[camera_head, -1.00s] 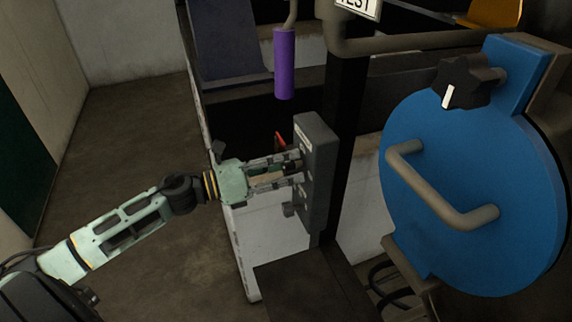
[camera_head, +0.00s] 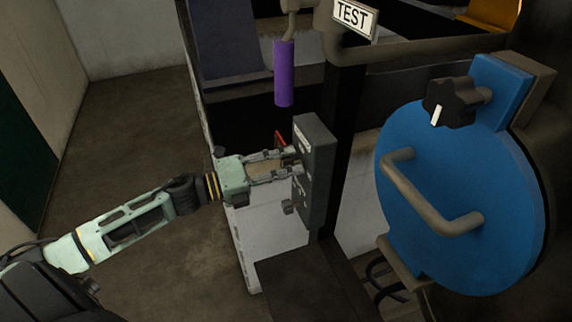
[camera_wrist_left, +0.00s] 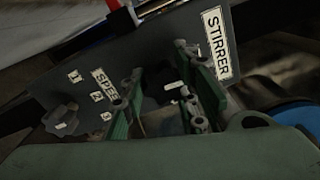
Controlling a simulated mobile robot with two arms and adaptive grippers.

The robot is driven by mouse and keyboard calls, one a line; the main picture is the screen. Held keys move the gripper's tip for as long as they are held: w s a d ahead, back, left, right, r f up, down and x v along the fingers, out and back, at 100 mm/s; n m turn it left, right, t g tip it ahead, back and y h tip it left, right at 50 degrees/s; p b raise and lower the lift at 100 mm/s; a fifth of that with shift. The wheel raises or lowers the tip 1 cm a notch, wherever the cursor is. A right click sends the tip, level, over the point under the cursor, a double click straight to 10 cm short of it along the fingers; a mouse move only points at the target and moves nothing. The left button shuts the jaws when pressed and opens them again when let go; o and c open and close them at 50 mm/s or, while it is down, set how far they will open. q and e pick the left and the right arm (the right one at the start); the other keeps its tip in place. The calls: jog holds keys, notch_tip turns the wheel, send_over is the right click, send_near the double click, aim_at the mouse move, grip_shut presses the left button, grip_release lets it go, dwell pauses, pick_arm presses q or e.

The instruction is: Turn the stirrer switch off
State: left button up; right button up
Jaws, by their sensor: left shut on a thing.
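The grey control box (camera_head: 318,150) stands upright in the middle of the head view, its face turned left towards my left gripper (camera_head: 295,162). The left gripper's fingers reach the upper part of that face. In the left wrist view, the panel (camera_wrist_left: 60,75) carries a "STIRRER" label (camera_wrist_left: 215,45) and a "SPEED" label. The dark stirrer switch (camera_wrist_left: 165,88) with a white mark sits between the two green fingers (camera_wrist_left: 168,100), which are shut on it. Its exact turn is hard to tell because the fingers partly cover it. My right gripper is not in view.
A speed knob (camera_wrist_left: 62,118) beside marks 1, 2 and 3 is on the same panel. A large blue disc (camera_head: 450,190) with a bar handle and black knob (camera_head: 450,103) stands at right. A purple handle (camera_head: 284,75) hangs above. Floor at left is clear.

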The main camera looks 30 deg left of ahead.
pick_arm(q)
jog(key=shift+w+a+n, duration=0.1)
jog(key=shift+a+n, duration=0.05)
jog(key=shift+n, duration=0.15)
jog(key=o, duration=0.8)
jog(key=shift+o, duration=1.3)
jog(key=shift+f, duration=0.1)
jog(key=v, duration=1.2)
jog(key=shift+a+f, duration=0.1)
jog(key=shift+a, duration=0.05)
